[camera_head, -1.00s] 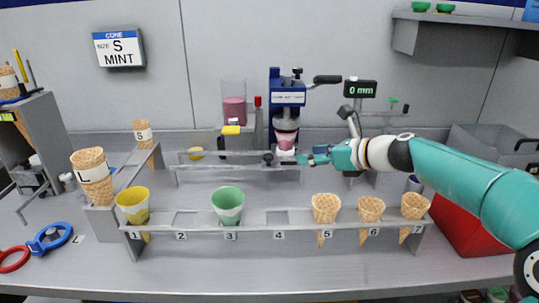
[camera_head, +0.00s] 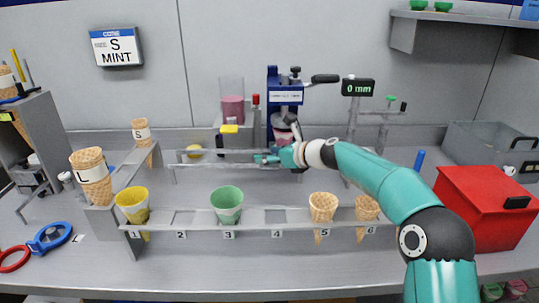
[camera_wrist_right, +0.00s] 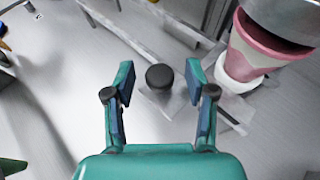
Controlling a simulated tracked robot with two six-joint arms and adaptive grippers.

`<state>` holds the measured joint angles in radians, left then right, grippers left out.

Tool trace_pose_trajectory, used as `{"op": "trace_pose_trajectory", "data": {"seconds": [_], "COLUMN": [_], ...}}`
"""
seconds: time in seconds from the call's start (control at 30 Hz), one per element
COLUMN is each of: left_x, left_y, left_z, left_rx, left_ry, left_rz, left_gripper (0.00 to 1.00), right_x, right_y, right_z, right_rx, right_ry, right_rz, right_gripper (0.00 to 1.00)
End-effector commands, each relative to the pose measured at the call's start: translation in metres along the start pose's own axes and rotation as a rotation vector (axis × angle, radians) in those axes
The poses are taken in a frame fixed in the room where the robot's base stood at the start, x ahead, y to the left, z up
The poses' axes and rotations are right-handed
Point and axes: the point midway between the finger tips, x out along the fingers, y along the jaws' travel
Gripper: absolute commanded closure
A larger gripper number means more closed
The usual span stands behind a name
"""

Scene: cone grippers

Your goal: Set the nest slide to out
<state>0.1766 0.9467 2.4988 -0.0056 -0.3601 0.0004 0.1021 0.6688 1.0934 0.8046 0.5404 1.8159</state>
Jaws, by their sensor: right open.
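The press (camera_head: 287,97) stands at the back with a pinkish cone holder under it; a pink cup in a white ring (camera_wrist_right: 245,62) shows in the right wrist view. A black round knob (camera_wrist_right: 160,77) stands on a flat grey slide plate (camera_wrist_right: 165,100) beside that ring. My right gripper (camera_head: 262,158) is at the slide in front of the press. In the wrist view my right gripper (camera_wrist_right: 159,70) is open, with the knob between its two fingers, apart from both. In the head view the gripper hides the knob. My left gripper is not in view.
A front rack (camera_head: 275,218) holds a yellow cup (camera_head: 133,204), a green cup (camera_head: 227,204) and cones. A red box (camera_head: 485,208) stands right of my arm. The display (camera_head: 358,87) reads 0 mm. A rail (camera_head: 225,153) runs left of the gripper.

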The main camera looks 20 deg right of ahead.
Motion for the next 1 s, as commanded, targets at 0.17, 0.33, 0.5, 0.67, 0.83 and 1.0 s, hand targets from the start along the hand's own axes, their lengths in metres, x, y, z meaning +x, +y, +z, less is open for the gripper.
{"op": "trace_pose_trajectory", "data": {"seconds": [0.17, 0.33, 0.5, 0.67, 0.83, 1.0], "left_x": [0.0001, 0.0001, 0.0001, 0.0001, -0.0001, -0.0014], "left_y": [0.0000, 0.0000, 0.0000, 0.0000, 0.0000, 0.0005], "left_z": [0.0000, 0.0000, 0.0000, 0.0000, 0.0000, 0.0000], "left_rx": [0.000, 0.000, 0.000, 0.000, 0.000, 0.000], "left_ry": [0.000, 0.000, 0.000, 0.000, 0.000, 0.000], "left_rz": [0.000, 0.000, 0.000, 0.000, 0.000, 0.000], "left_gripper": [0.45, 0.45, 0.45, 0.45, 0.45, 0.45], "right_x": [0.0000, -0.0001, -0.0003, -0.0004, -0.0008, -0.0024], "right_y": [0.0002, 0.0002, 0.0001, -0.0001, -0.0004, -0.0019], "right_z": [0.0001, 0.0001, 0.0001, 0.0001, 0.0001, -0.0004], "right_rx": [0.000, 0.000, 0.000, 0.000, 0.000, 0.007], "right_ry": [0.000, 0.000, 0.000, 0.000, 0.000, 0.000], "right_rz": [0.000, 0.000, 0.000, 0.000, -0.002, -0.018], "right_gripper": [0.44, 0.73, 1.00, 1.00, 1.00, 1.00]}}
